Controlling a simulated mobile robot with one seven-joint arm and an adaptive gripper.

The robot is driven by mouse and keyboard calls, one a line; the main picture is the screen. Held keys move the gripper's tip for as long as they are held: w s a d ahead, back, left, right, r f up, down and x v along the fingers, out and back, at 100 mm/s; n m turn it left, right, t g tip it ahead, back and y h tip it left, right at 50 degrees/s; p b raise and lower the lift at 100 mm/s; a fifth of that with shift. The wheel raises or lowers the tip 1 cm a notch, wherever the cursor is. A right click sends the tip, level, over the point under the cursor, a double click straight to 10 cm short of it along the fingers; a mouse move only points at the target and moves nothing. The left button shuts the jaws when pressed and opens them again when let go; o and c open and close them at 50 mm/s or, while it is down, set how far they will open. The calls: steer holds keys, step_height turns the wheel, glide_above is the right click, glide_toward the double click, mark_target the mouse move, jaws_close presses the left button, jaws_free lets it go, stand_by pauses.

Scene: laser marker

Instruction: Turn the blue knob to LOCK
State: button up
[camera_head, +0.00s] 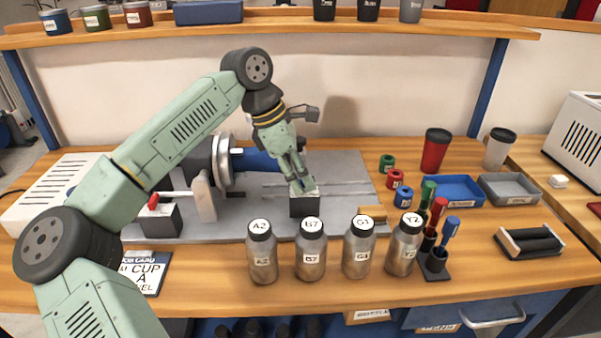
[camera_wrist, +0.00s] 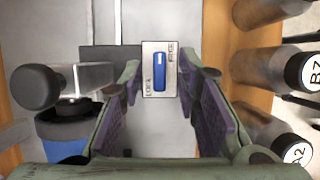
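The blue knob (camera_wrist: 161,72) shows in the wrist view on a pale label plate (camera_wrist: 149,49). Its long side runs up and down the picture, with LOCK lettered to its left and what looks like FREE to its right. The plate tops a small dark block (camera_head: 305,207) in the head view. My gripper (camera_wrist: 160,70) is open, with one purple-padded finger on each side of the knob and visible gaps. In the head view my gripper (camera_head: 302,187) points down at the plate and mostly hides the knob. Whether the fingertips touch the plate is unclear.
Several labelled bottles (camera_head: 311,255) stand just in front of the block. A blue cylinder (camera_head: 256,161) in a round chuck (camera_head: 221,162) lies behind and left. A pen holder (camera_head: 435,262) and trays (camera_head: 458,190) are to the right. The grey base plate (camera_head: 345,167) has free room behind.

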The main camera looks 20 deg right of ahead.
jaws_close()
stand_by(0.3)
steer(key=shift+f, duration=0.1)
stand_by(0.4)
steer(key=n+t+b, duration=0.1)
steer(key=n+b, duration=0.1)
steer(key=b, duration=0.1)
steer(key=shift+f+n, duration=0.15)
steer(key=shift+n, duration=0.25)
steer(key=n+t+b, duration=0.1)
steer(key=n+b, duration=0.2)
steer(key=n, duration=0.1)
steer(key=shift+s+t+b, duration=0.2)
steer(key=shift+t+b, duration=0.2)
steer(key=n+b, duration=0.2)
steer(key=n, duration=0.1)
steer(key=n+t+y+b, duration=0.1)
steer(key=n, duration=0.1)
steer(key=shift+s+d+n+t+b, duration=0.2)
steer(key=shift+n+t+b, duration=0.1)
steer(key=shift+n+b, duration=0.1)
steer(key=n, duration=0.1)
steer(key=n+y, duration=0.1)
steer(key=n, duration=0.1)
steer(key=n+t+y, duration=0.1)
steer(key=n, duration=0.1)
steer(key=shift+d+r+b, duration=0.1)
steer(key=shift+r+b, duration=0.15)
steer(key=shift+b, duration=0.15)
steer(key=shift+n, duration=0.3)
